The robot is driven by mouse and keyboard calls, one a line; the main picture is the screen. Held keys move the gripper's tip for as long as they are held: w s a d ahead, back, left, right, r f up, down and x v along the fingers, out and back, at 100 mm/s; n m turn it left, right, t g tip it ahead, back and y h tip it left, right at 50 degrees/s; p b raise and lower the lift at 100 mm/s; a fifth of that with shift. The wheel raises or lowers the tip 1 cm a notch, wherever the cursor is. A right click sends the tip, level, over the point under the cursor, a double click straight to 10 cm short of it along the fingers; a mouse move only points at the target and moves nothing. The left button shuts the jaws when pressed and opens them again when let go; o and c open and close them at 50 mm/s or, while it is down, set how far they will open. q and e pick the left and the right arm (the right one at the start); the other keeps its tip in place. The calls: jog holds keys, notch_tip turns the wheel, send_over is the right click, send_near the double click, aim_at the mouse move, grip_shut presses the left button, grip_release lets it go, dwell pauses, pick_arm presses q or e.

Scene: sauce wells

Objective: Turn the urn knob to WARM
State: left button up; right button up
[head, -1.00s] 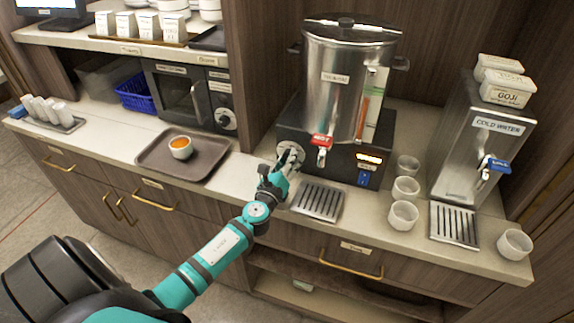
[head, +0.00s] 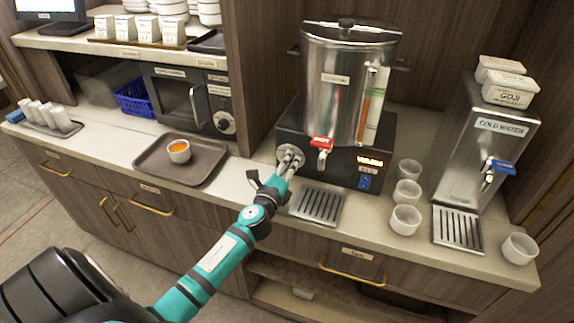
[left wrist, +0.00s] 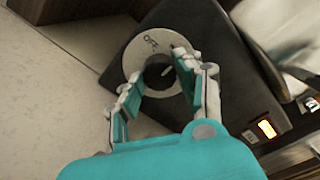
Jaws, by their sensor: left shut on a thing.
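The steel urn (head: 343,95) stands on a black base (head: 335,150) at the back of the counter. Its round knob dial (head: 283,151) is on the left of the base front. In the left wrist view the pale dial plate (left wrist: 133,62) carries the letters "OFF" at its upper part, around a dark knob (left wrist: 157,76). My left gripper (head: 287,164) is at the dial, its fingers (left wrist: 157,86) on either side of the knob and shut on it. Part of the knob is hidden by the fingers. I cannot read WARM on the dial.
A red-handled tap (head: 321,144) and drip tray (head: 318,204) are right of the gripper. White cups (head: 405,218) stand further right, near the cold water dispenser (head: 485,145). A brown tray (head: 152,164) with a bowl of orange liquid (head: 179,151) is to the left.

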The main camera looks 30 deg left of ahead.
pick_arm(q)
jog(key=o, duration=1.1)
jog(key=shift+o, duration=0.2)
jog(key=v, duration=1.2)
jog(key=shift+s+a+f, duration=0.1)
